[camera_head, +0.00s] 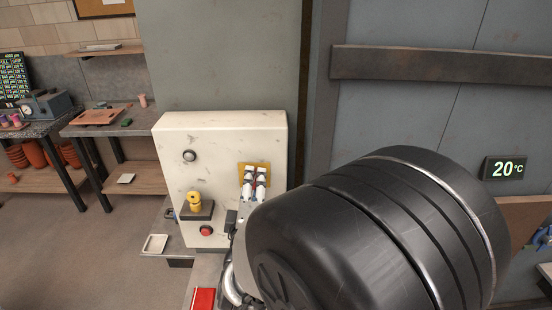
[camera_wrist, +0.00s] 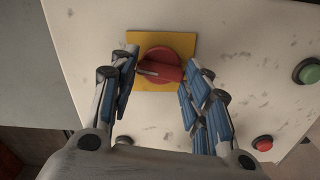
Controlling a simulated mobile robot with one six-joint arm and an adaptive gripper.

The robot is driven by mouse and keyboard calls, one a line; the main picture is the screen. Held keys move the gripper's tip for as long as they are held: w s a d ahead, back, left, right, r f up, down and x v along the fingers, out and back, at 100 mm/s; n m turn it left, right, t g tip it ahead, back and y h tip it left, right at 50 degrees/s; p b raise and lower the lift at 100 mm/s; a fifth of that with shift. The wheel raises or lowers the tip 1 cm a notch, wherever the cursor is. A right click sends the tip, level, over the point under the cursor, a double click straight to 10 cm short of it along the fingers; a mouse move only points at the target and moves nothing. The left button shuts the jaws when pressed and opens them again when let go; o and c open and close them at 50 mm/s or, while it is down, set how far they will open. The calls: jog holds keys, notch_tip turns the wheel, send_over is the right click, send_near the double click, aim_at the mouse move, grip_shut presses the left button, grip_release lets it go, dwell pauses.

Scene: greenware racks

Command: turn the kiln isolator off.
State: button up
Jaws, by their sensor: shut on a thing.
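The kiln isolator is a red rotary knob (camera_wrist: 160,65) with a raised bar on a square yellow plate (camera_wrist: 180,42). The bar lies roughly crosswise in the wrist view, with a grey mark at its left end. The yellow plate (camera_head: 254,167) shows at the upper right of the white cabinet (camera_head: 225,140) in the head view. My gripper (camera_wrist: 163,75) is shut on the red knob, one finger at each end of the bar. In the head view my gripper (camera_head: 254,183) covers the knob and the plate's lower part.
The wrist view shows a green button (camera_wrist: 308,71) and a red button (camera_wrist: 262,143) on the cabinet. In the head view, a yellow part (camera_head: 195,202) on a dark ledge and a red button (camera_head: 206,230) are left of my arm. A white tray (camera_head: 155,243) lies lower left.

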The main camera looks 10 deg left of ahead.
jog(key=shift+r+n+p, duration=0.1)
jog(key=shift+n+p, duration=0.4)
jog(key=shift+n, duration=0.6)
jog(key=o, duration=1.1)
jog(key=shift+c, duration=0.2)
jog(key=v, duration=0.7)
jog(key=shift+s, duration=0.2)
jog(key=shift+d, duration=0.1)
